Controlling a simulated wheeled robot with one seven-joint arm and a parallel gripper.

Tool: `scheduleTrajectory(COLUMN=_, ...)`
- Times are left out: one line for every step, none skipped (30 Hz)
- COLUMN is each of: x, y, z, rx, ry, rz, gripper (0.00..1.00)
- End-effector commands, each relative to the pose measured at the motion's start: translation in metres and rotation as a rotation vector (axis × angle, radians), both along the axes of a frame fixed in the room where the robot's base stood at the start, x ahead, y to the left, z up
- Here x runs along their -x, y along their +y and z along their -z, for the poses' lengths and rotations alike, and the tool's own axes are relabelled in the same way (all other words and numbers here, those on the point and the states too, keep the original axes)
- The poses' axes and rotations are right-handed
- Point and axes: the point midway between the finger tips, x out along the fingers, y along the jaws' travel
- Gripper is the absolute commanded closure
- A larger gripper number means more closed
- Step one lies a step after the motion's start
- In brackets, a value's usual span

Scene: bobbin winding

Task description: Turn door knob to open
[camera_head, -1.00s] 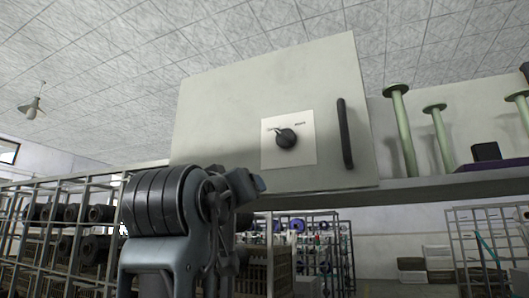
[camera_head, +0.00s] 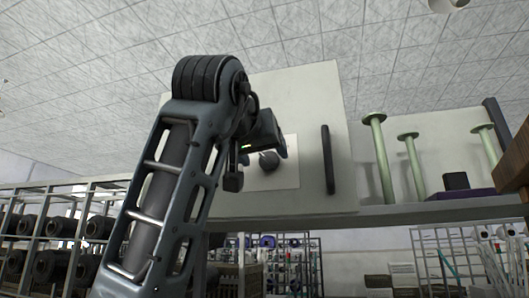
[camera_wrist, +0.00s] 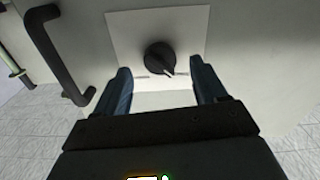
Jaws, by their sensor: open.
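A black door knob (camera_wrist: 160,58) sits on a light square plate (camera_wrist: 190,27) on the cabinet door. In the head view the knob (camera_head: 268,160) shows just right of my wrist, which hides part of the plate (camera_head: 287,176). The pale cabinet door (camera_head: 305,100) is closed. A black vertical handle (camera_head: 328,160) is to the right of the knob; in the wrist view the handle (camera_wrist: 58,55) is at the left. My gripper (camera_wrist: 160,88) is open, its blue fingers pointing at the plate on either side of and a little short of the knob. It appears empty.
The cabinet stands on a shelf (camera_head: 400,213) with several green spools (camera_head: 378,150) and a small black box (camera_head: 456,181) at the right. Racks with dark rolls (camera_head: 45,228) stand at the lower left.

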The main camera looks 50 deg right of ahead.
Motion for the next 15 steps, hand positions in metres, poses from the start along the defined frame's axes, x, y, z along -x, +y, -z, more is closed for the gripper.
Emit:
scheduleTrajectory(x=-0.002, y=-0.007, z=-0.002, rx=0.000, ry=0.001, rz=0.001, gripper=0.29)
scheduleTrajectory(x=-0.004, y=-0.010, z=-0.002, rx=0.000, ry=0.001, rz=0.001, gripper=0.29)
scheduleTrajectory(x=-0.005, y=-0.014, z=-0.002, rx=0.001, ry=0.001, rz=0.002, gripper=0.29)
scheduleTrajectory(x=-0.006, y=-0.017, z=-0.001, rx=0.000, ry=0.001, rz=0.001, gripper=0.29)
scheduleTrajectory(x=-0.007, y=-0.019, z=-0.001, rx=0.000, ry=0.001, rz=0.000, gripper=0.29)
scheduleTrajectory(x=-0.008, y=-0.021, z=-0.001, rx=0.000, ry=0.001, rz=0.000, gripper=0.29)
scheduleTrajectory(x=-0.009, y=-0.022, z=0.000, rx=0.000, ry=0.001, rz=-0.001, gripper=0.29)
scheduleTrajectory(x=-0.009, y=-0.023, z=0.000, rx=0.000, ry=0.001, rz=-0.001, gripper=0.29)
scheduleTrajectory(x=-0.009, y=-0.024, z=0.000, rx=0.000, ry=0.000, rz=-0.001, gripper=0.29)
scheduleTrajectory(x=-0.009, y=-0.025, z=0.000, rx=0.000, ry=0.000, rz=-0.001, gripper=0.29)
scheduleTrajectory(x=-0.009, y=-0.025, z=0.000, rx=0.001, ry=0.000, rz=-0.001, gripper=0.29)
scheduleTrajectory(x=-0.009, y=-0.025, z=0.000, rx=0.001, ry=0.000, rz=-0.001, gripper=0.29)
scheduleTrajectory(x=-0.009, y=-0.025, z=0.000, rx=0.001, ry=0.000, rz=-0.001, gripper=0.29)
scheduleTrajectory(x=-0.009, y=-0.025, z=0.000, rx=0.001, ry=0.000, rz=-0.001, gripper=0.29)
scheduleTrajectory(x=-0.009, y=-0.025, z=0.000, rx=0.001, ry=0.000, rz=-0.001, gripper=0.29)
